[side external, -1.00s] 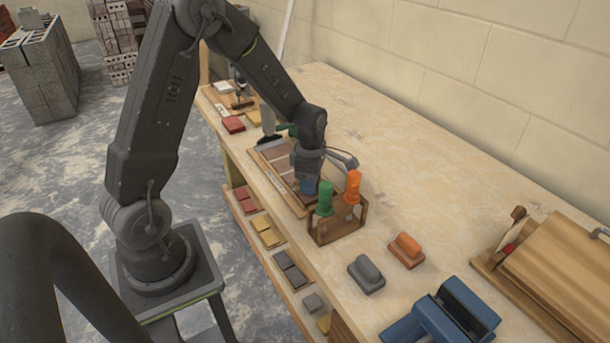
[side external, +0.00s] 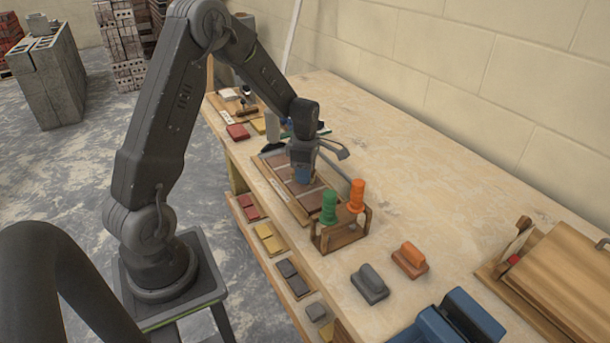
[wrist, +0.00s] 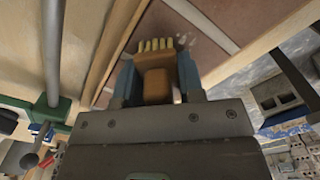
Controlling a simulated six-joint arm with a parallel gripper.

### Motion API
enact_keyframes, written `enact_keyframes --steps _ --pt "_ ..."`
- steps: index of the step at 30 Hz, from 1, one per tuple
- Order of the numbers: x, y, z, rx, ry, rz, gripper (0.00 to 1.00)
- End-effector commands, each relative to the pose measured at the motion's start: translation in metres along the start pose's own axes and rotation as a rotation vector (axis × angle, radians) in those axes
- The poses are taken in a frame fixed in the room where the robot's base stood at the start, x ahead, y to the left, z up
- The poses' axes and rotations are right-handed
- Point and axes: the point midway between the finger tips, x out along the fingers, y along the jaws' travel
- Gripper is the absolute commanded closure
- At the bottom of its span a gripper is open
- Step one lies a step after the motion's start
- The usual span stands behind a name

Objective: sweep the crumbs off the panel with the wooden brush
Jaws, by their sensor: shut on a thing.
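The wooden brush (wrist: 157,75) is held between the blue fingers of my gripper (wrist: 157,88) in the wrist view. Its pale yellow bristles point toward the panel (wrist: 205,22), which has reddish-brown tiles with light joints. Small pale specks, likely crumbs (wrist: 184,40), show beside the bristles. In the side view my gripper (side external: 303,174) is low over the panel (side external: 316,199), and the brush is hidden there. I cannot tell whether the bristles touch the tiles.
A wooden caddy (side external: 340,234) with a green-handled and an orange-handled tool stands close at the panel's near end. A grey float (side external: 369,284) and an orange float (side external: 410,260) lie nearer the camera. The bench along the wall is clear.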

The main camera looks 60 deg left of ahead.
Motion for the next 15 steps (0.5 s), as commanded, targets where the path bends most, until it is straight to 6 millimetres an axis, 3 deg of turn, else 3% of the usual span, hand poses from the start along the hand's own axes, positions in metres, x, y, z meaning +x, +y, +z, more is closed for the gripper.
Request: enact_keyframes --steps 15 --pt "0.0 -0.037 0.034 0.004 0.001 -0.004 0.86"
